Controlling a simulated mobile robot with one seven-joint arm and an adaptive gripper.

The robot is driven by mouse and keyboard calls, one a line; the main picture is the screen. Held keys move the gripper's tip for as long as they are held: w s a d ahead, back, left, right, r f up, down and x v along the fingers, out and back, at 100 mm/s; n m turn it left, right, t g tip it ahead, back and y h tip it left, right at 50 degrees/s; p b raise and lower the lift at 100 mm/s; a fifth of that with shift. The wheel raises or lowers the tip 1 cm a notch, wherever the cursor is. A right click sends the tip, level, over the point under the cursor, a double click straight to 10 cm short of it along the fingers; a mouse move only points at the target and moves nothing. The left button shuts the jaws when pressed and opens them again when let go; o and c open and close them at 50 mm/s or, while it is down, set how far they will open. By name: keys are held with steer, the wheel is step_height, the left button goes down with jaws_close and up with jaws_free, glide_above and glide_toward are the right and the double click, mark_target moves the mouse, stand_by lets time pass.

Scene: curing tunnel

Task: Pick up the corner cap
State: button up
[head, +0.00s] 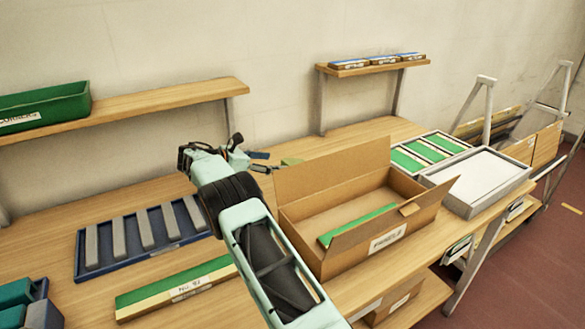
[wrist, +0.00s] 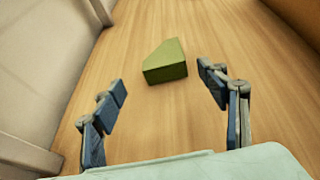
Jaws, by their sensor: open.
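The corner cap, an olive-green block with one slanted side, lies on the wooden bench top in the wrist view (wrist: 165,64). In the head view a small part of it shows (head: 291,161) behind the cardboard box's back flap. My gripper (wrist: 163,86) is open and empty, with its blue-padded fingers spread to the left and right of the cap's near side. The cap is just beyond the fingertips, apart from them. In the head view my gripper (head: 264,162) points right toward the cap.
An open cardboard box (head: 412,222) with a green strip inside stands just in front of the cap. A blue tray (head: 80,262) of grey bars and a green-and-cream bar (head: 150,296) lie left. A wall shelf (head: 150,104) hangs above; bench surface around the cap is clear.

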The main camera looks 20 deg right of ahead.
mark_target(288, 163)
steer(key=x, duration=0.6)
steer(key=shift+s+d, duration=0.2)
steer(key=shift+s, duration=0.1)
steer(key=shift+w+d, duration=0.2)
steer(key=shift+d, duration=0.05)
steer(key=c, duration=0.9)
